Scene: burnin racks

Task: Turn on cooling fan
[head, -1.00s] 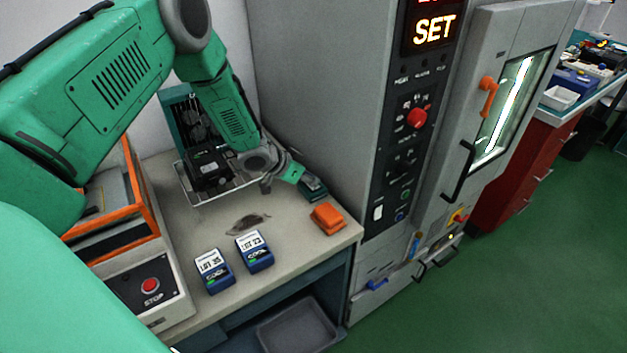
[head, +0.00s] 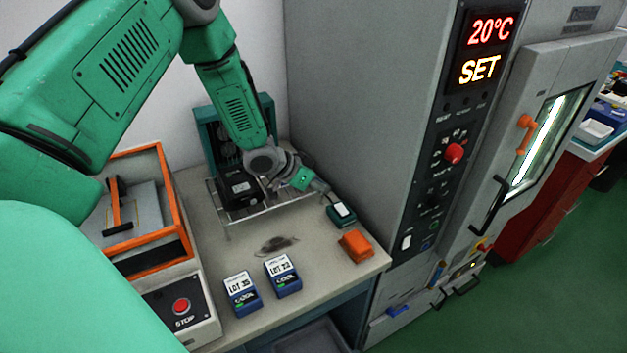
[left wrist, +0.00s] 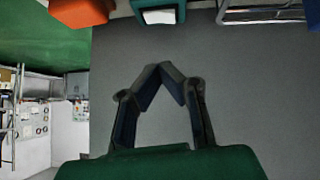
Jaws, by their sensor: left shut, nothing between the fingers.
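A teal unit with a round fan grille (head: 227,140) stands at the back of the bench, partly hidden by my left arm. A small dark green box with a pale top (head: 341,211) sits near the bench's right side. It also shows at the top of the left wrist view (left wrist: 158,14). My left gripper (head: 322,188) is in front of the fan unit, just behind and above the small green box. In the left wrist view its fingertips (left wrist: 172,68) meet and hold nothing. I cannot tell which control is the fan's switch. My right gripper is out of view.
A black unit (head: 238,187) sits on a wire rack (head: 228,217). An orange block (head: 355,246) and two blue lot boxes (head: 241,293) (head: 283,276) lie in front. An orange-framed box (head: 180,215) and a red STOP button (head: 181,306) are left. A grey oven cabinet (head: 385,100) walls the right.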

